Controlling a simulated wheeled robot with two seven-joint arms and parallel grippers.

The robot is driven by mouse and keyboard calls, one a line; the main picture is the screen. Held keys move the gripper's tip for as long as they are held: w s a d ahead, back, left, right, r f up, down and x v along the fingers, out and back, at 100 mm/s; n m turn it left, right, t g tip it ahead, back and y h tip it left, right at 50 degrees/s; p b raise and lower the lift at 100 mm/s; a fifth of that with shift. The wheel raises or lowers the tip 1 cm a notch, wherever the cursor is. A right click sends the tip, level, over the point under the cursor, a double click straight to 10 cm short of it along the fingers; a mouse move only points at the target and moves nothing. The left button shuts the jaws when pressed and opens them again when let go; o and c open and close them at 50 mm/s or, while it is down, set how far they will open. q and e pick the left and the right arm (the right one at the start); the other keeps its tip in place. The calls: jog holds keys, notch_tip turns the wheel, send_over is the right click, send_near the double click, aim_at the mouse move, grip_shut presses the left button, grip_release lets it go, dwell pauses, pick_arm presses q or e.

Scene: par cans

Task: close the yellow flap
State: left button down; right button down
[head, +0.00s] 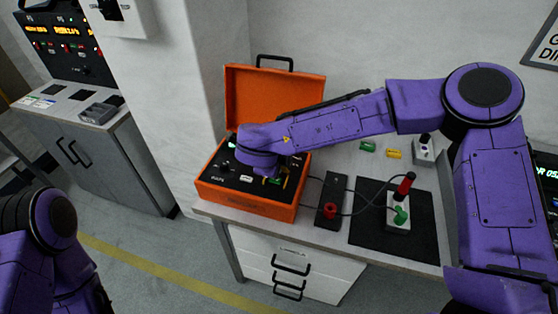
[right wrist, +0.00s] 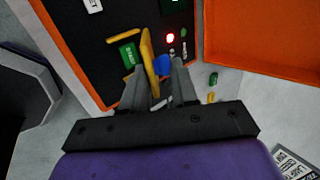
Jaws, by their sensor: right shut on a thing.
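The orange case (head: 247,205) stands open on the bench, with a black panel inside. The yellow flap (right wrist: 148,52) stands up from that panel in the right wrist view. My right gripper (right wrist: 158,82) reaches down to the panel, with its fingers shut on the flap's near part. A blue part (right wrist: 163,66) lies right beside the flap, by the right finger. In the head view my right wrist covers much of the panel, and the grip is mostly hidden. My left arm shows at the lower left, its gripper out of frame.
Near the flap are a green label (right wrist: 129,53), a yellow bar (right wrist: 123,37) and a lit red lamp (right wrist: 170,38). The case's raised lid (head: 260,95) stands behind. Right of the case are a black strip with a red knob (head: 329,210) and a dark mat (head: 370,235).

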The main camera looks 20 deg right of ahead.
aim_at(272, 195)
jog(key=shift+s+a+f+t+h+b, duration=0.2)
jog(key=shift+f+t+h+b, duration=0.1)
jog(key=shift+f+t+b, duration=0.15)
jog(key=s+f+t+h+b, duration=0.1)
jog(key=t+b, duration=0.1)
jog(key=b, duration=0.1)
jog(key=s+a+f+t+h+b, duration=0.1)
jog(key=t+h+b, duration=0.1)
jog(key=b, duration=0.1)
jog(key=s+a+f+t+h+b, duration=0.1)
jog(key=f+t+b, duration=0.1)
jog(key=t+b, duration=0.1)
jog(key=shift+h+b, duration=0.4)
jog(key=shift+b, duration=0.15)
jog(key=shift+s+f+t+h+b, duration=0.1)
jog(key=shift+f+t+h+b, duration=0.3)
jog(key=shift+t+b, duration=0.55)
jog(key=shift+r, duration=0.15)
jog(key=c, duration=1)
grip_release()
jog(key=shift+c, duration=0.2)
jog(key=shift+f, duration=0.2)
jog(key=shift+s, duration=0.1)
